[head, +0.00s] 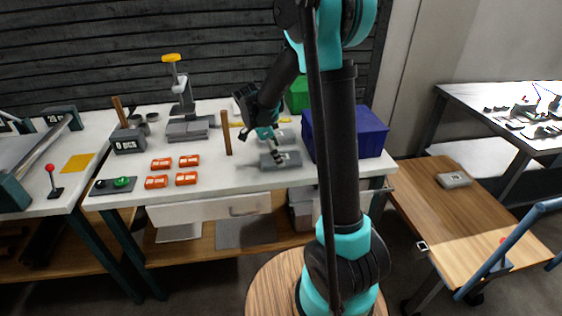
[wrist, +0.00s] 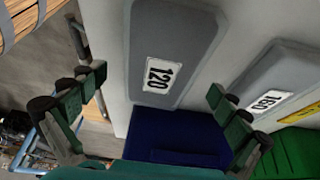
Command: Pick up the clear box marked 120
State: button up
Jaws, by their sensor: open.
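The box marked 120 (wrist: 172,42) looks like a flat grey block with a white label in the wrist view, not clearly see-through. It lies on the white table near its front edge, and the grey box also shows in the head view (head: 292,160). My gripper (wrist: 158,86) is open and empty, with its green-and-black fingers spread on either side of the label end in the picture. In the head view my gripper (head: 268,136) hangs over the grey boxes. Whether the fingers reach down beside the box cannot be told.
A second grey box (wrist: 275,78), apparently marked 180, lies close beside it. A blue bin (head: 372,138) stands to the right, a green bin (head: 297,92) behind. A brown post (head: 226,135) and several orange items (head: 187,179) are to the left.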

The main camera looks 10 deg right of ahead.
jog(key=shift+d+f, duration=0.2)
jog(key=shift+f, duration=0.35)
jog(key=c, duration=1.3)
jog(key=shift+c, duration=0.2)
